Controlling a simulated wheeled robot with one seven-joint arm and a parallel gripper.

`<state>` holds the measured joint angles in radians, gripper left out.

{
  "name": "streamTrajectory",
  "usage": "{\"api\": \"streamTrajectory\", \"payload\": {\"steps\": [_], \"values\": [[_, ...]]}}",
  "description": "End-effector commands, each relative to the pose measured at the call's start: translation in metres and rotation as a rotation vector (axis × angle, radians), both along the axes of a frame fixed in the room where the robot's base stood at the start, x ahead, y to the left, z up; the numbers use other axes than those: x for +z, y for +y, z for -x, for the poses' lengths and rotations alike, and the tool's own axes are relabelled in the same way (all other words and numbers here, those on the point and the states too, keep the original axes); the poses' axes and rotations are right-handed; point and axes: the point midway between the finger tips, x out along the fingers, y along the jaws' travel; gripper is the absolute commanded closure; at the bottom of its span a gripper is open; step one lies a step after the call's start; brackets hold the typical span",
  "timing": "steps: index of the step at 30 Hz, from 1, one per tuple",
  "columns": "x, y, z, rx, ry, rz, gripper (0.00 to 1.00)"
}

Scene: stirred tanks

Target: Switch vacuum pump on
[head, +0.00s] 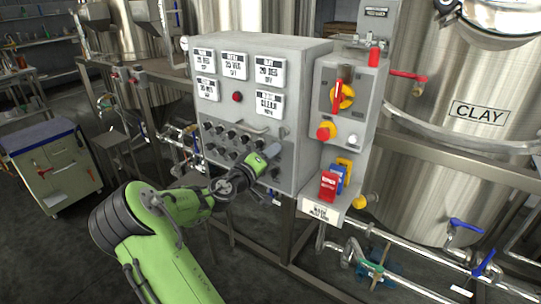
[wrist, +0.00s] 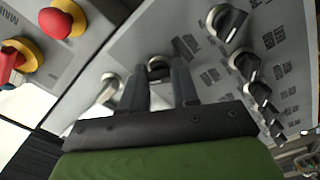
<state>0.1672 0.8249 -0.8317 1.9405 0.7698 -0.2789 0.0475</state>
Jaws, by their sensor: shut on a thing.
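A grey control panel (head: 262,75) stands in front of me with rows of black rotary knobs (head: 231,134) on its lower part. My gripper (head: 272,150) is at the right end of these rows in the head view and covers part of them. In the wrist view my gripper (wrist: 159,85) has its two dark fingers on either side of a black knob with a pale ring (wrist: 158,66), closed on it. The small labels are too blurred to read, so I cannot tell which knob is the vacuum pump's. The held knob is hidden in the head view.
Right of the knobs is a side box with a red-and-yellow switch (head: 342,96) and a red emergency button (head: 326,132), which also shows in the wrist view (wrist: 62,20). Other knobs (wrist: 228,22) sit close to my fingers. A steel CLAY tank (head: 475,150) and pipes stand at right.

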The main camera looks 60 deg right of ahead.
Motion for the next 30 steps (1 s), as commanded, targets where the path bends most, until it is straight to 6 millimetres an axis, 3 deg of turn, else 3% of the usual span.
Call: {"api": "streamTrajectory", "payload": {"steps": [2, 3, 7, 17, 20, 30], "values": [[-0.002, 0.000, 0.000, -0.001, -0.001, -0.005, 1.00], [-0.002, 0.000, 0.000, -0.001, -0.001, -0.005, 0.64], [-0.001, 0.000, 0.000, 0.000, -0.001, -0.004, 0.45], [-0.001, 0.005, -0.002, 0.002, 0.001, -0.003, 0.45], [-0.001, 0.023, -0.006, 0.005, 0.002, -0.005, 0.45], [0.001, 0.118, -0.021, 0.007, 0.005, -0.003, 0.45]]}}
